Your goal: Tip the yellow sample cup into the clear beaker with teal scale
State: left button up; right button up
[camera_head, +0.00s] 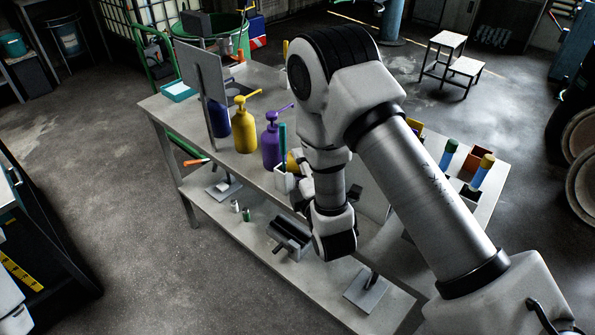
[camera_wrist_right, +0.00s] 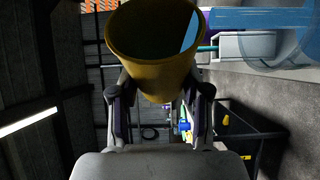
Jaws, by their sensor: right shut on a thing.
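The yellow sample cup (camera_wrist_right: 150,55) fills the top middle of the right wrist view. My right gripper (camera_wrist_right: 157,100) is shut on it, one finger on each side. That view is rolled well over, with the roof side at the left, so the cup looks tipped far onto its side. A clear bluish vessel (camera_wrist_right: 262,20), apparently the beaker, is at the upper right, close to the cup's mouth. In the head view a bit of the cup (camera_head: 292,163) shows beside a teal strip (camera_head: 283,140). My right arm hides the rest.
Purple (camera_head: 271,146), yellow (camera_head: 244,130) and blue (camera_head: 218,118) pump bottles stand left of the arm, near an upright grey panel (camera_head: 205,82). Tubes with coloured caps (camera_head: 483,168) stand at the right of the bench. A lower shelf (camera_head: 262,262) holds small parts.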

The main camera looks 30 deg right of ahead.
jog(key=shift+s+d+r+m+t+h+b, duration=0.25)
jog(key=shift+r+m+b, duration=0.2)
jog(key=shift+m, duration=0.3)
jog(key=shift+d+r+m+t+h+b, duration=0.15)
jog(key=shift+r+m+t+b, duration=0.25)
jog(key=shift+m, duration=0.35)
